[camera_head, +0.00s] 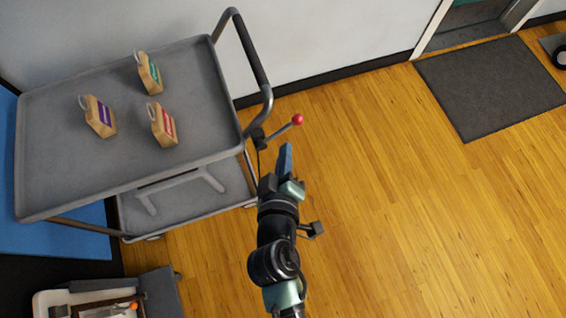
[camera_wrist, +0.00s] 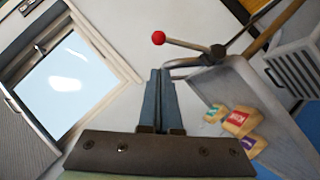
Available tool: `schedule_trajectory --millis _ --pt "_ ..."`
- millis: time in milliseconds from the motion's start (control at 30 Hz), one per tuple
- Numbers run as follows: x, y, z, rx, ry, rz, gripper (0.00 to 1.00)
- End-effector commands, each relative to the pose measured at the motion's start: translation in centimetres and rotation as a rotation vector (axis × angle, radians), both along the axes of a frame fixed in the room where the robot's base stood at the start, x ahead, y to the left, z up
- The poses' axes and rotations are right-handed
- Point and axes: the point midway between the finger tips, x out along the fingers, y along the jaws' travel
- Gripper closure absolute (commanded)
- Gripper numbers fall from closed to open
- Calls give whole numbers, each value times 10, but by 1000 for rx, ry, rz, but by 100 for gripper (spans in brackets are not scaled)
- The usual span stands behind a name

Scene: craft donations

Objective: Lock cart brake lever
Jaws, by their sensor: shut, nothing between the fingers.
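The grey utility cart (camera_head: 60,120) stands at the left of the head view against the wall. Its brake lever (camera_head: 281,133) is a thin rod with a red ball knob (camera_head: 297,119), sticking out to the right from a dark pivot on the cart's handle end. My gripper (camera_head: 285,150) is shut and empty, just below the lever in the head view. In the wrist view the shut blue fingers (camera_wrist: 160,75) point toward the lever, with the red knob (camera_wrist: 158,38) above their tips. I cannot tell whether fingers and lever touch.
Several small tagged bags (camera_head: 100,117) stand on the cart's top tray. The cart's curved push handle (camera_head: 250,55) rises beside the lever. A dark mat (camera_head: 490,85) lies by a doorway at the right. A bin (camera_head: 55,300) with items sits lower left.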

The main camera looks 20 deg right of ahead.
Motion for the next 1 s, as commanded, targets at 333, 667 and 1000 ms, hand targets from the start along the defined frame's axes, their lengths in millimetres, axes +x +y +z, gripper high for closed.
schedule_trajectory --millis 333,667,1000 --pt "-30 14 15 1 0 -1 100" --pt "-32 14 16 1 0 0 100" --pt "-30 14 17 2 -5 -1 100"
